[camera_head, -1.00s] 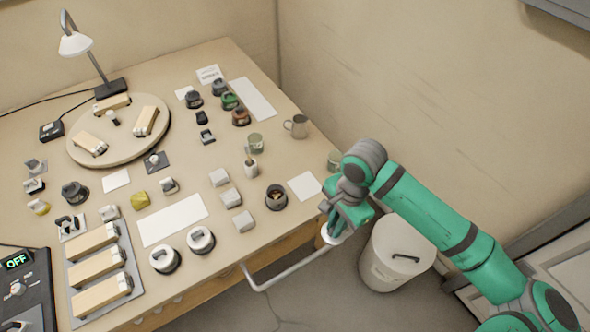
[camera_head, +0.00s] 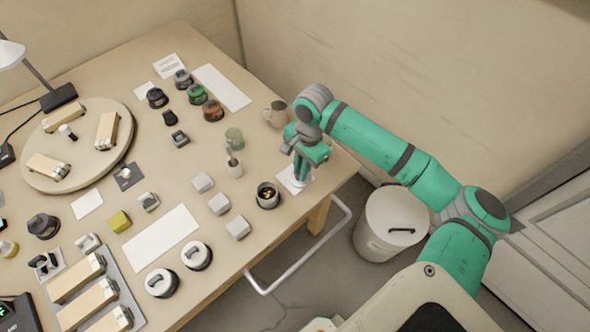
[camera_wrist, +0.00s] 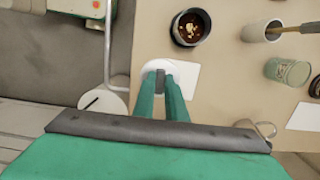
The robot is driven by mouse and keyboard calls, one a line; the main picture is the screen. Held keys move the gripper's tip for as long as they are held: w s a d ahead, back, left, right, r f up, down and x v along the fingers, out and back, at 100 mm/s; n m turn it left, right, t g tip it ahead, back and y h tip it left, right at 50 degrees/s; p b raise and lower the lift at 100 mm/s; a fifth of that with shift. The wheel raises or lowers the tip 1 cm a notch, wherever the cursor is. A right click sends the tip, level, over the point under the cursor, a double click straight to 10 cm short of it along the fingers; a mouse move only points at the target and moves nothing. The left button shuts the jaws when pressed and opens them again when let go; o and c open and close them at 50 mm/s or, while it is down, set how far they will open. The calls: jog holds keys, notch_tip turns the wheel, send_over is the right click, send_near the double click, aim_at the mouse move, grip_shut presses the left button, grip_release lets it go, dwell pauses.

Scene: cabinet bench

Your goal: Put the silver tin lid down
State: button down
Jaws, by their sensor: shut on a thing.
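My gripper (camera_head: 300,174) is over the right edge area of the bench. In the wrist view its two green fingers (camera_wrist: 161,88) are shut on the grey knob of the silver tin lid (camera_wrist: 152,67), a pale round disc. The lid overlaps the left part of a white paper square (camera_wrist: 188,76), which also shows in the head view (camera_head: 286,177). In the head view the lid is mostly hidden by the fingers and blends with the paper. I cannot tell whether it touches the surface. A dark open tin (camera_head: 268,204) with small pieces inside stands just left of the paper.
Nearby are a grey mug (camera_head: 274,114), a green glass jar (camera_head: 233,136) and a pale cup with a brush (camera_head: 235,168).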

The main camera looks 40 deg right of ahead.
jog(key=w+f, duration=0.1)
jog(key=f, duration=0.1)
jog(key=w+d+f, duration=0.1)
jog(key=w+f, duration=0.1)
jog(key=w+d+f, duration=0.1)
jog(key=w+f, duration=0.1)
jog(key=shift+w+f, duration=0.1)
jog(key=shift+f, duration=1.6)
jog(key=c, duration=1.8)
grip_release()
jog(key=shift+f, duration=0.1)
jog(key=shift+d, duration=0.1)
notch_tip(320, 180, up, 12)
jog(key=d, duration=0.1)
jog(key=shift+d, duration=0.15)
jog(key=shift+w, duration=0.1)
